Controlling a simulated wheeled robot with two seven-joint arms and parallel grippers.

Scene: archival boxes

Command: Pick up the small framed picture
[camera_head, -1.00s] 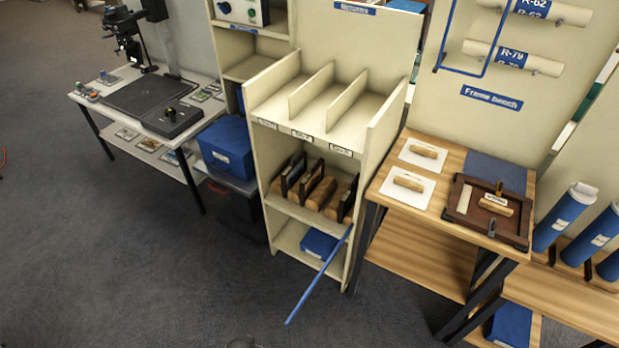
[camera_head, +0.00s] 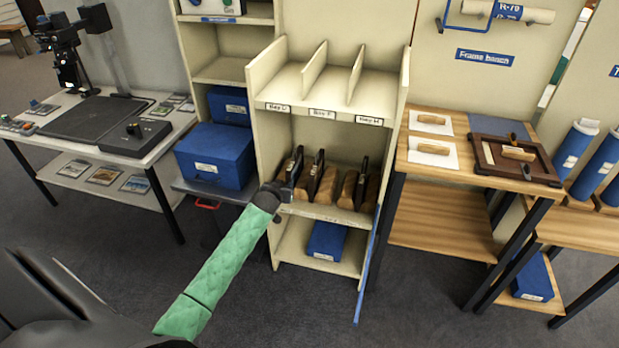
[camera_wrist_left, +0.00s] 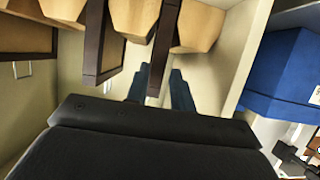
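Dark-edged framed pictures stand upright between wooden blocks on the middle shelf of the cream rack. The leftmost frame (camera_head: 297,163) is closest to my left gripper (camera_head: 289,184); another frame (camera_head: 317,172) stands just right of it, and one more (camera_head: 361,182) further right. I cannot tell which is the small one. In the left wrist view my left gripper (camera_wrist_left: 160,88) is open. Its fingers lie either side of one dark frame's edge (camera_wrist_left: 166,40), with gaps showing; a second frame (camera_wrist_left: 97,45) stands to the left. My right gripper is out of view.
The wooden blocks (camera_wrist_left: 133,16) sit close beside the frames. Rack side walls (camera_wrist_left: 240,45) flank the shelf. Blue boxes (camera_head: 215,155) stand left of the rack. A frame bench (camera_head: 440,180) with a dark frame and white cards is on the right. A blue strip leans at the rack's front right.

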